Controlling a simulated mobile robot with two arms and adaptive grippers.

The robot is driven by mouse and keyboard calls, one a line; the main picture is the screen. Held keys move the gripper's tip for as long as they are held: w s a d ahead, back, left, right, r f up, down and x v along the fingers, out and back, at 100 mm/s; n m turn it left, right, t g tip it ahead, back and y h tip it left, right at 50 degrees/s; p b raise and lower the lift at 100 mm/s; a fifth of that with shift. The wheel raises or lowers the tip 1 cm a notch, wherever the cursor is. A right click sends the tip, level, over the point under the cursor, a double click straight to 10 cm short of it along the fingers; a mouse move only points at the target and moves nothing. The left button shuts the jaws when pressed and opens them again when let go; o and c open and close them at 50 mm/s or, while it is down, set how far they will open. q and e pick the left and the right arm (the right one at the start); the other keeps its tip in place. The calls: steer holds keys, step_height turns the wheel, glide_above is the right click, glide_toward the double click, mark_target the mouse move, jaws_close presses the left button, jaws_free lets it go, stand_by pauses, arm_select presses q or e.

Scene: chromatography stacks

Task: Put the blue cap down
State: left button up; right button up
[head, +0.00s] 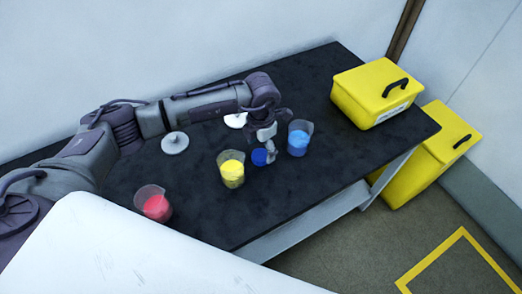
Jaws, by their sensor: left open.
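The blue cap (259,157) is a small dark blue disc on the black table, between the beaker of yellow (232,170) and the beaker of blue (299,138). My left gripper (270,155) points down right beside the cap, at its right edge. Its jaws are open, and its fingers partly cover that edge. I cannot tell whether a finger touches the cap. My right gripper is not in view.
A beaker of red (155,205) stands at the table's (205,222) front left. White discs lie behind, one (174,143) near my arm and one (236,120) further right. A yellow box (365,98) sits at the right end; another (428,160) stands beside the table.

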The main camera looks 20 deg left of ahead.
mark_target(261, 154)
arm_select(q)
step_height(261, 154, up, 10)
steer(key=b, duration=0.1)
stand_by(0.6)
